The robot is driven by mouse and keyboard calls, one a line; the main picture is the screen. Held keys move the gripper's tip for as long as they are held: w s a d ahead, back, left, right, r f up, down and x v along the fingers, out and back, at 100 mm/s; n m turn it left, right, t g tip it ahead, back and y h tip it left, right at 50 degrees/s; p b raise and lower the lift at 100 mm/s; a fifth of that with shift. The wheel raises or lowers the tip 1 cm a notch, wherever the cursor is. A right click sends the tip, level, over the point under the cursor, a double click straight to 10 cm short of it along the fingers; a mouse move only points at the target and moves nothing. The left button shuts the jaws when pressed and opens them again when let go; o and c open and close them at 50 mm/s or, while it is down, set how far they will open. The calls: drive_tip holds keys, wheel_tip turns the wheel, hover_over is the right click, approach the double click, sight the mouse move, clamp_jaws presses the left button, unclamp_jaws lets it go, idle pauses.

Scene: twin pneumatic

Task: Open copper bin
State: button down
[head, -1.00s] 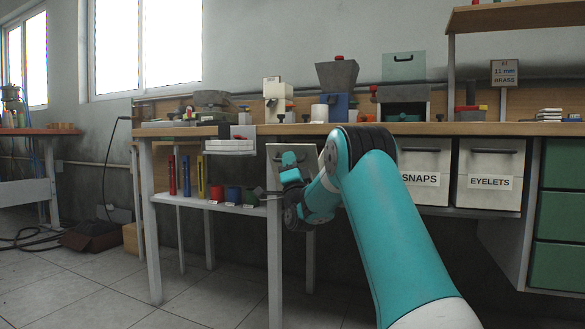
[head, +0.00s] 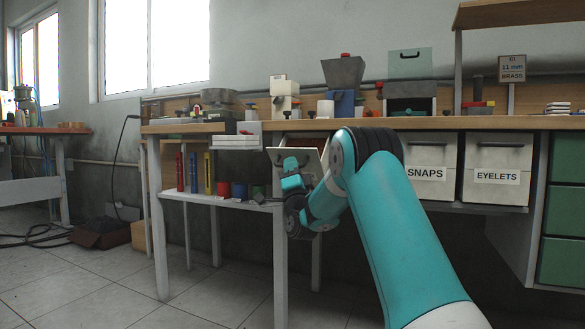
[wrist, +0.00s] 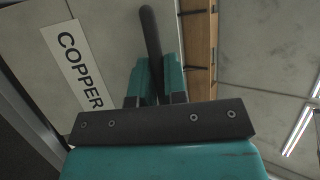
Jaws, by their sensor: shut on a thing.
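The copper bin (head: 314,157) is a light grey bin under the bench, left of the other bins in the head view. Its front is tilted outward at the top, and a dark reddish strip shows above its edge. In the wrist view its front (wrist: 105,25) carries a white COPPER label (wrist: 74,65) and a dark bar handle (wrist: 150,35). My gripper (head: 292,163) is shut on this handle, with teal fingers on both sides of it in the wrist view (wrist: 155,82). My arm hides part of the bin in the head view.
The SNAPS bin (head: 430,160) and EYELETS bin (head: 497,168) hang closed to the right. A bench leg (head: 280,260) stands just below my gripper. A low shelf (head: 215,200) with coloured cups is to the left. The floor in front is clear.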

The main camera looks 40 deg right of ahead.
drive_tip(key=c, duration=1.5)
unclamp_jaws()
drive_tip(key=shift+o, duration=0.2)
drive_tip(key=shift+s+a+f+b, duration=0.1)
drive_tip(key=shift+s+f+b, duration=0.05)
drive_tip(key=shift+f+b, duration=0.2)
drive_tip(key=b+v, duration=0.5)
drive_tip(key=v, duration=1.1)
drive_tip(key=shift+s+f, duration=0.25)
drive_tip(key=shift+f, duration=0.05)
drive_tip(key=shift+a, duration=0.1)
